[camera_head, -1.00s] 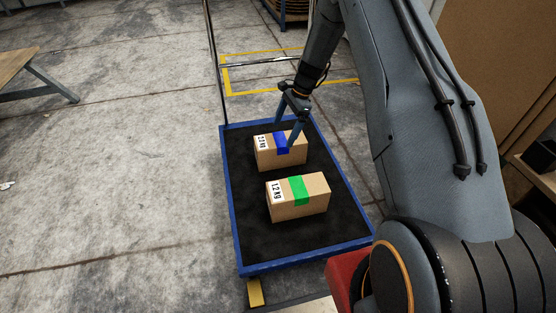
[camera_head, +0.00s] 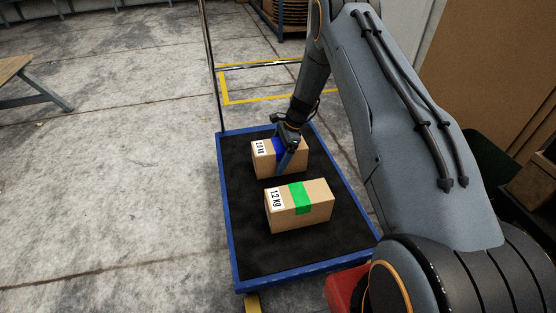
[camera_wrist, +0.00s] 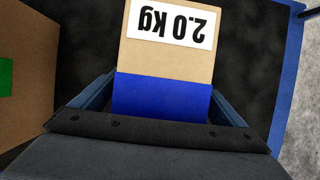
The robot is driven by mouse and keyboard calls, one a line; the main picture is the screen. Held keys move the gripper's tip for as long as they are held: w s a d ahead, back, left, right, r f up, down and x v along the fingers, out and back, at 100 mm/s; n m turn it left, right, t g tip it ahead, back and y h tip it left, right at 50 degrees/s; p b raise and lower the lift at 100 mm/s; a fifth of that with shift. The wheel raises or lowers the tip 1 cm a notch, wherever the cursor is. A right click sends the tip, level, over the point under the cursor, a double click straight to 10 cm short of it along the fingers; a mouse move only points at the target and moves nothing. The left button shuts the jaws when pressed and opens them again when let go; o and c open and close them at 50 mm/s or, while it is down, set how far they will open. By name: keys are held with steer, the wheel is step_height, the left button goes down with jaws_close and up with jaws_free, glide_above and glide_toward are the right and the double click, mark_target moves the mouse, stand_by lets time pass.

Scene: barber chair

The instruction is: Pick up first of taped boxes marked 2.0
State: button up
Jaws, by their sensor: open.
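A cardboard box with blue tape and a label reading 2.0 kg (camera_head: 264,160) lies on the dark bed of a blue-edged cart, toward its far end. In the wrist view the same box (camera_wrist: 165,62) shows its upside-down label and blue tape band. My gripper (camera_head: 283,160) is lowered over the taped middle of this box, with its fingers on either side. In the wrist view the gripper's fingers (camera_wrist: 160,103) flank the blue band and stand open. Whether they touch the box sides is hidden.
A second box with green tape, marked 1.2 kg (camera_head: 318,205), lies nearer on the same cart (camera_head: 229,215), close to my gripper. The box also shows at the left of the wrist view (camera_wrist: 25,100). The cart has a thin upright pole (camera_head: 208,70). A bench (camera_head: 30,85) stands far left.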

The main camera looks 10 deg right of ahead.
steer(key=shift+a+f, duration=0.15)
steer(key=shift+f, duration=0.15)
steer(key=c, duration=2.1)
steer(key=shift+w+r, duration=0.1)
steer(key=shift+r, duration=0.1)
steer(key=shift+c, duration=0.3)
